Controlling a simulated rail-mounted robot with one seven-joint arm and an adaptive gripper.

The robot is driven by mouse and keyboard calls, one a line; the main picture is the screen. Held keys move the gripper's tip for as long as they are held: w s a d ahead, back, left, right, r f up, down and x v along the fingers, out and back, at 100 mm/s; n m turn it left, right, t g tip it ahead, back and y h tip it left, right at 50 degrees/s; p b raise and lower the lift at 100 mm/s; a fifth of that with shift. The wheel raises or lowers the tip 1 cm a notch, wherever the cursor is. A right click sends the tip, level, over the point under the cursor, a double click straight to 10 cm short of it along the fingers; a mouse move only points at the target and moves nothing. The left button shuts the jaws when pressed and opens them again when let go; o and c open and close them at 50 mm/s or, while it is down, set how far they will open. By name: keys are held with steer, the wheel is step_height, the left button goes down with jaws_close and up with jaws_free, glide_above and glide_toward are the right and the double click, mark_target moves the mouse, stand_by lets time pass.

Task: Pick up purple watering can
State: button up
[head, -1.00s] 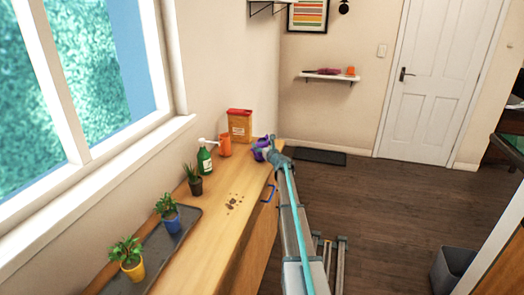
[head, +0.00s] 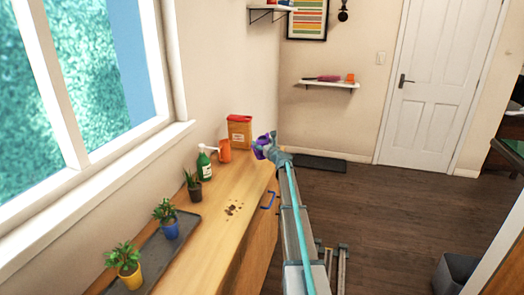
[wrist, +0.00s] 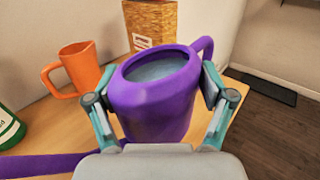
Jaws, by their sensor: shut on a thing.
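The purple watering can (wrist: 152,105) is between the two fingers of my gripper (wrist: 157,100) in the wrist view. The fingers press on its left and right sides. Its top opening faces up and shows a grey-blue inside. Its handle is at the upper right and its long spout runs to the lower left. In the head view the can (head: 260,150) is small and partly hidden by my gripper (head: 268,146), above the far right end of the wooden counter.
An orange mug (wrist: 75,70), an orange-brown box (head: 239,131) and a green bottle (head: 204,163) stand left of the can. Three potted plants and a dark tray (head: 150,262) are nearer on the counter (head: 215,235), with dark crumbs. Open floor lies right.

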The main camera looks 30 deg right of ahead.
mark_target(263, 142)
steer(key=s+r, duration=0.1)
steer(key=s+a+r, duration=0.1)
steer(key=s+r, duration=0.1)
steer(key=r, duration=0.1)
steer(key=shift+s+a, duration=0.3)
steer(key=shift+a, duration=0.05)
steer(key=s+a+r+b, duration=0.1)
steer(key=s+a+r, duration=0.2)
steer(key=s, duration=0.4)
steer(key=shift+r, duration=0.2)
steer(key=shift+a, duration=0.1)
